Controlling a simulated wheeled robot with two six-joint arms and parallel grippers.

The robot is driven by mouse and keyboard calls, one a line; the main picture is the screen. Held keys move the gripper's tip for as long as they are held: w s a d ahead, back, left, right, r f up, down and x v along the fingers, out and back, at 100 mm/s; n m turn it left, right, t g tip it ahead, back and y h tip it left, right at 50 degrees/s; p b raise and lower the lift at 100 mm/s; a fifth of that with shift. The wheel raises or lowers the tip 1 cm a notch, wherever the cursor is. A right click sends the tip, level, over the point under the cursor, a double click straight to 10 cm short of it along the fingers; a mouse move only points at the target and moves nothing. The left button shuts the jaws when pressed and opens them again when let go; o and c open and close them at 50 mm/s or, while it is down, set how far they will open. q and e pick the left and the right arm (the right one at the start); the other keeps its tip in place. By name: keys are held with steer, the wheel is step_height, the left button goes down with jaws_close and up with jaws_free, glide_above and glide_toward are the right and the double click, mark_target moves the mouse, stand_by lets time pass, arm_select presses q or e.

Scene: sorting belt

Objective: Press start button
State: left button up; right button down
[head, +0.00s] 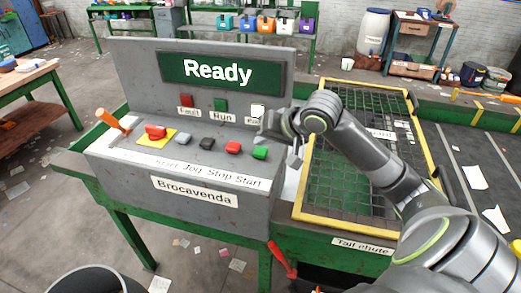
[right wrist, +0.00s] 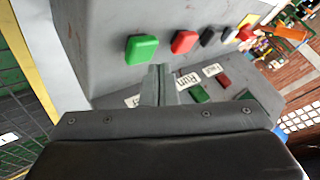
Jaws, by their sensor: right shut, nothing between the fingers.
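The green start button (head: 260,152) is the rightmost on the sloped panel of the grey console (head: 140,160), above the word "Start". It shows upper left of my fingers in the right wrist view (right wrist: 141,49). The red stop button (head: 232,147) is just left of it. My right gripper (head: 294,160) is shut and empty, a little to the right of the green button. In the right wrist view its closed fingertips (right wrist: 160,72) point toward the console, apart from the button as far as I can tell. My left gripper is out of view.
The console screen (head: 220,72) reads "Ready". An orange-handled lever (head: 112,121), a red button on yellow (head: 156,132), a grey (head: 183,139) and a black button (head: 207,143) share the panel. A yellow-framed mesh guard (head: 350,224) stands right of the console.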

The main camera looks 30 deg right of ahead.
mark_target(264, 152)
steer(key=shift+f, duration=0.15)
stand_by(0.4)
steer(key=shift+f, duration=0.3)
steer(key=shift+f, duration=0.55)
stand_by(0.6)
steer(key=shift+r, duration=0.1)
steer(key=shift+r+p, duration=0.9)
steer(key=shift+p, duration=0.6)
step_height(264, 152, up, 5)
steer(key=p, duration=0.6)
